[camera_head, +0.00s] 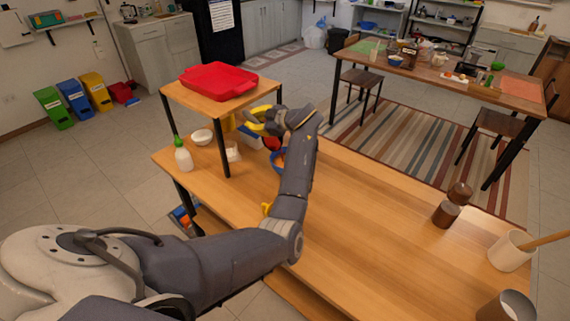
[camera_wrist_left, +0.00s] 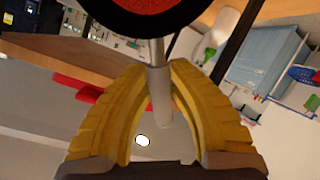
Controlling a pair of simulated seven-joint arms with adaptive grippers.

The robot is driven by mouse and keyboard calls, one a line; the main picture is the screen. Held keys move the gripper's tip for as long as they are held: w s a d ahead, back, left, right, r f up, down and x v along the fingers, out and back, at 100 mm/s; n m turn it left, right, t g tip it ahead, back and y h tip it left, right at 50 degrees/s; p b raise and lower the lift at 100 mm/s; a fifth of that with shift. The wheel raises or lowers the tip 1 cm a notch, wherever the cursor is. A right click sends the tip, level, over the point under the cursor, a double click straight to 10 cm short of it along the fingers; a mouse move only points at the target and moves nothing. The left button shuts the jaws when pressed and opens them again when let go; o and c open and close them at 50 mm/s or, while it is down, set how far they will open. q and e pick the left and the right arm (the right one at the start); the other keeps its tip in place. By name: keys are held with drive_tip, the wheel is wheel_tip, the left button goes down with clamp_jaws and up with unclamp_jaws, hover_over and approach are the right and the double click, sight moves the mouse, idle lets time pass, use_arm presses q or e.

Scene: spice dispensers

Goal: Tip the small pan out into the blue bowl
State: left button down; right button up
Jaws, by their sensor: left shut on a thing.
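My left gripper (camera_head: 256,122), with yellow fingers, is over the wooden table beside the small raised stand. In the left wrist view the left gripper (camera_wrist_left: 158,100) is shut on the grey handle of the small pan (camera_wrist_left: 158,52). The pan has a dark rim and red contents, and its top part is cut off by the frame. My right gripper is not in view.
A red tray (camera_head: 218,80) lies on the raised stand at the table's left. A green-capped bottle (camera_head: 183,155) and white bowl (camera_head: 203,137) stand near its legs. The table middle is clear.

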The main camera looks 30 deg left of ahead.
use_arm(q)
drive_tip(key=shift+w+d+r+y, duration=0.1)
drive_tip(key=shift+d+r+y, duration=0.1)
drive_tip(key=shift+d+y, duration=0.25)
drive_tip(key=shift+d+r+y, duration=0.2)
drive_tip(key=shift+d+y, duration=0.05)
drive_tip(key=shift+d, duration=0.25)
drive_tip(key=shift+w+d+r+y, duration=0.15)
drive_tip(key=shift+d+y, duration=0.35)
drive_tip(key=shift+d, duration=0.55)
drive_tip(key=shift+d, duration=0.3)
drive_tip(key=shift+d+r+m+y, duration=0.15)
drive_tip(key=shift+d+m+y, duration=0.2)
drive_tip(key=shift+d, duration=0.3)
drive_tip(key=shift+w+d+r+y+p, duration=0.1)
drive_tip(key=shift+d+y+p, duration=0.3)
drive_tip(key=shift+d+y, duration=0.3)
drive_tip(key=a+h, duration=0.1)
drive_tip(key=a, duration=0.1)
drive_tip(key=a+h, duration=0.1)
drive_tip(key=a, duration=0.1)
drive_tip(key=a+f+h, duration=0.1)
drive_tip(key=a, duration=0.1)
drive_tip(key=shift+s+a+h, duration=0.1)
drive_tip(key=shift+s+h, duration=0.2)
drive_tip(key=shift+h, duration=0.05)
drive_tip(key=shift+a+f+h, duration=0.2)
drive_tip(key=shift+a+h, duration=0.1)
drive_tip(key=shift+a, duration=0.05)
drive_tip(key=shift+a, duration=0.1)
